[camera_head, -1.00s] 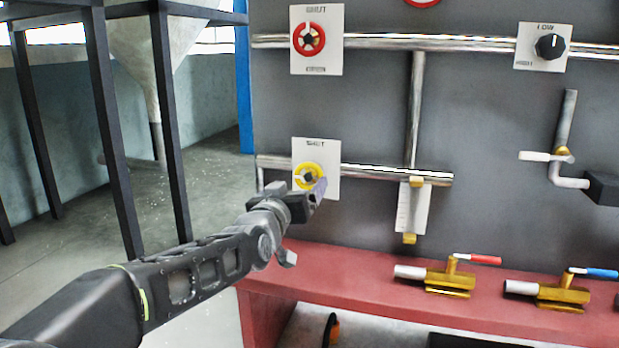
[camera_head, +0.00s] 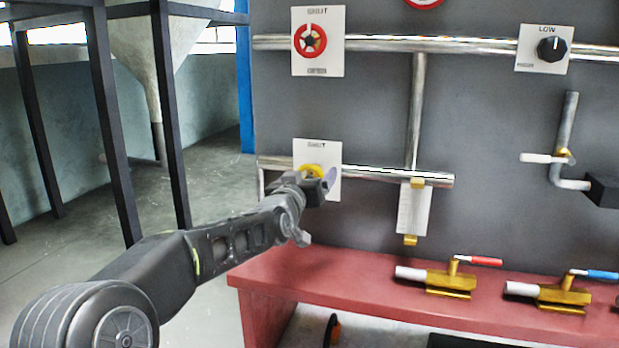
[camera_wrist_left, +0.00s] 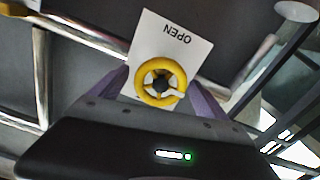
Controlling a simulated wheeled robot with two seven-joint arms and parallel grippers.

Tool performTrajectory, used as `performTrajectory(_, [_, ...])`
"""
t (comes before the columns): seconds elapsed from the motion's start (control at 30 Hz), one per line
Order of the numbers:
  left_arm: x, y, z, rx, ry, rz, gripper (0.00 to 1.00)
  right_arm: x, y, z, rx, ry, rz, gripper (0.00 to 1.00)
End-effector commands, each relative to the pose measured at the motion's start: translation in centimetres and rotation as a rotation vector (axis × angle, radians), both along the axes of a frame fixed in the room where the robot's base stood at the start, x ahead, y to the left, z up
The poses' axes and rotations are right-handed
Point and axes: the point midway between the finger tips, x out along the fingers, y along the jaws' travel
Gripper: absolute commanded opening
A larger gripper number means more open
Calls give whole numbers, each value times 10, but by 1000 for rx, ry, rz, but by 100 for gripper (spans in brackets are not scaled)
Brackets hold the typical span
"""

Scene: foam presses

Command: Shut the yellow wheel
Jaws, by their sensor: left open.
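The yellow wheel (camera_head: 312,170) sits on a white label plate (camera_head: 331,190) on the dark panel, at the left end of the lower pipe. In the head view my left gripper (camera_head: 326,182) is in front of it and hides its lower part. In the left wrist view the whole yellow wheel (camera_wrist_left: 160,82) shows as a ring with a gap and a dark hub, on a plate reading "OPEN". The fingers of my left gripper (camera_wrist_left: 160,98) are open, one on each side of the wheel. Whether they touch it I cannot tell. My right gripper is not in view.
A red wheel (camera_head: 310,41) is on its own plate above. A black knob (camera_head: 551,49) is at upper right. Chrome pipes run across the panel. Open floor lies to the left.

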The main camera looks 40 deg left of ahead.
Motion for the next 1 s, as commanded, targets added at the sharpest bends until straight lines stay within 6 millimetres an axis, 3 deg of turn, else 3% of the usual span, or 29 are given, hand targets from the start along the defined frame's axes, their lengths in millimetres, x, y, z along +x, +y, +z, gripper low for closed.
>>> performTrajectory(0.07, [0,0,0,0,0,0,85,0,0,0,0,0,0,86])
performTrajectory(0.8, [0,0,0,0,0,0,25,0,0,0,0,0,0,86])
performTrajectory(1.0, [0,0,0,5,2,0,24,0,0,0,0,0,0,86])
